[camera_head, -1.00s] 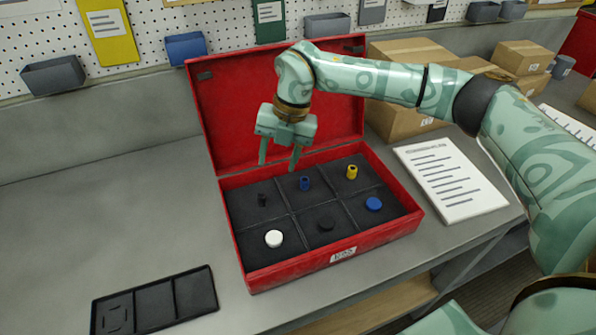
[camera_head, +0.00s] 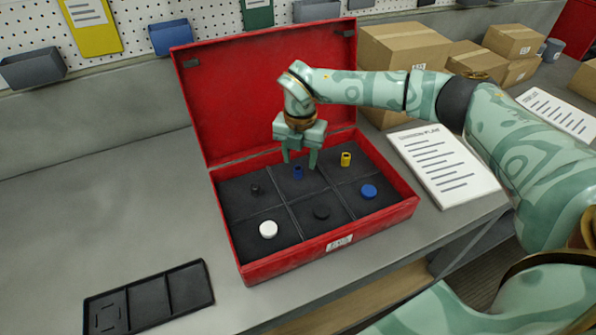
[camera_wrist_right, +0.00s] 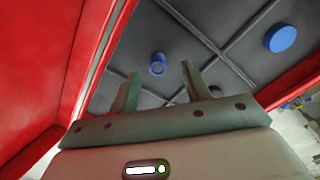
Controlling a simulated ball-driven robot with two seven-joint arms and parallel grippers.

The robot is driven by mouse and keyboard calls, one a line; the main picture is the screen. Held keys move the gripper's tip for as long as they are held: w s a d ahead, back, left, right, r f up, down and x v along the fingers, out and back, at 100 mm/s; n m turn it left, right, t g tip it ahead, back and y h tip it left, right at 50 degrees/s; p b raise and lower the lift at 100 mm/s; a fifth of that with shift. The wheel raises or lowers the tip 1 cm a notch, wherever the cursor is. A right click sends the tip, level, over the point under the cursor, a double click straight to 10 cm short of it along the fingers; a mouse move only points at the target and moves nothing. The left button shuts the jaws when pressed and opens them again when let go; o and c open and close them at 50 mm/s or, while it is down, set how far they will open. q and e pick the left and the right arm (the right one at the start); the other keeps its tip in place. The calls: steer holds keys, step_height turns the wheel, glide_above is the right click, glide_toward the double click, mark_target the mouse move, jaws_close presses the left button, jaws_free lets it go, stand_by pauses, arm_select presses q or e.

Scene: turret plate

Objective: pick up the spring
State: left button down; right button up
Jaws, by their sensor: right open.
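No piece shows clear coils, so I cannot tell which one is the spring. Small upright pieces stand in the back row of the red case (camera_head: 290,262): a black one (camera_head: 255,190), a blue one (camera_head: 297,173) and a yellow one (camera_head: 346,160). My right gripper (camera_head: 300,164) is open and empty, pointing down above the back middle compartment. The blue piece is just below its fingers, apart from them. In the right wrist view the blue piece (camera_wrist_right: 157,64) shows beyond the gap between the open fingers (camera_wrist_right: 160,86). My left gripper is not in view.
The front row holds a white disc (camera_head: 268,229), a black disc (camera_head: 321,213) and a blue disc (camera_head: 369,192). The case's raised lid (camera_head: 220,110) stands behind. A black tray (camera_head: 150,299) lies front left, a paper sheet (camera_head: 444,164) right. The bench's left is clear.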

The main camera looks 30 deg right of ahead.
mark_target(298, 168)
steer(key=f, duration=0.4)
steer(key=shift+a, duration=0.25)
jaws_close()
